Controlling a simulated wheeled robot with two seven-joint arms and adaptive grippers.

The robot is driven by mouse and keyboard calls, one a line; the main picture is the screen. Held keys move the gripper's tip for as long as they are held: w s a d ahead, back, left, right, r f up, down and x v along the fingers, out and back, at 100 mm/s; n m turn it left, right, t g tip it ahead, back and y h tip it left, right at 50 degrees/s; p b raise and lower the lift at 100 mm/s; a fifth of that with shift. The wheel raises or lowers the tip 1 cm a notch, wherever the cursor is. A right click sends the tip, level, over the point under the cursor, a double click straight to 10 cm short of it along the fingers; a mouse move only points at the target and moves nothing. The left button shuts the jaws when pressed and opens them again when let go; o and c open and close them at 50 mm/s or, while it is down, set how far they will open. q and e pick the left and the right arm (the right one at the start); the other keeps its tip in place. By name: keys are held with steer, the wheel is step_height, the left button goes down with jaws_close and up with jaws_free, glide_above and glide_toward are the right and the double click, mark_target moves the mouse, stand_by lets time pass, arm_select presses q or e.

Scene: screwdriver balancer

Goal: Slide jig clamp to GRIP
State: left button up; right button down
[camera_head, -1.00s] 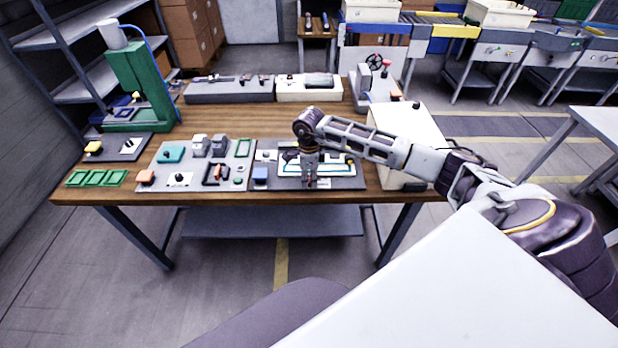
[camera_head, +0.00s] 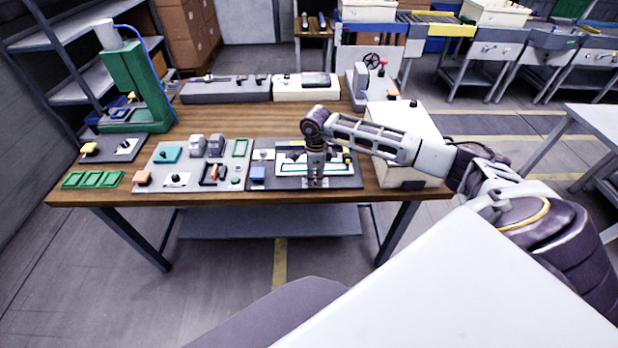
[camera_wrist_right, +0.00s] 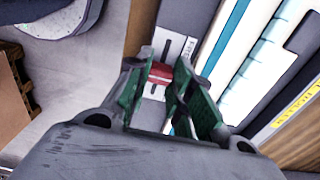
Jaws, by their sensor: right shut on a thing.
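The jig (camera_head: 352,182) is a dark grey plate at the front right of the wooden bench, with a white and light-blue frame on it. My right gripper (camera_head: 315,182) points straight down at the jig's front edge. In the right wrist view, the gripper's green-padded fingers (camera_wrist_right: 166,80) are shut on a small red clamp slider (camera_wrist_right: 160,72). The slider sits at a dark slot in a light label plate (camera_wrist_right: 176,46). The lettering there is too small to read, and the fingers hide part of the slider. My left gripper is not in view.
A grey panel (camera_head: 205,182) with several switches and knobs lies left of the jig. A white box (camera_head: 405,124) stands on the right, under my right forearm. A green press (camera_head: 140,88) stands at the back left. Grey and white fixtures (camera_head: 306,93) line the back.

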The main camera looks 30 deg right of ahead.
mark_target(326, 183)
steer(key=shift+s+d, duration=0.35)
steer(key=shift+d, duration=0.4)
steer(key=shift+s+d, duration=0.35)
steer(key=shift+d, duration=0.25)
steer(key=shift+s+d+b, duration=0.15)
steer(key=shift+b, duration=0.15)
steer(key=shift+d, duration=0.1)
steer(key=c, duration=1.5)
jaws_free()
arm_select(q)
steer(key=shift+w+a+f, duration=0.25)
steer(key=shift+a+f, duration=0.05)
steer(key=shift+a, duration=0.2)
arm_select(e)
steer(key=shift+s, duration=0.15)
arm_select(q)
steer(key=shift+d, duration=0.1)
arm_select(e)
steer(key=shift+r, duration=0.1)
steer(key=shift+r, duration=0.1)
steer(key=shift+d+r, duration=0.1)
steer(key=shift+r, duration=5.75)
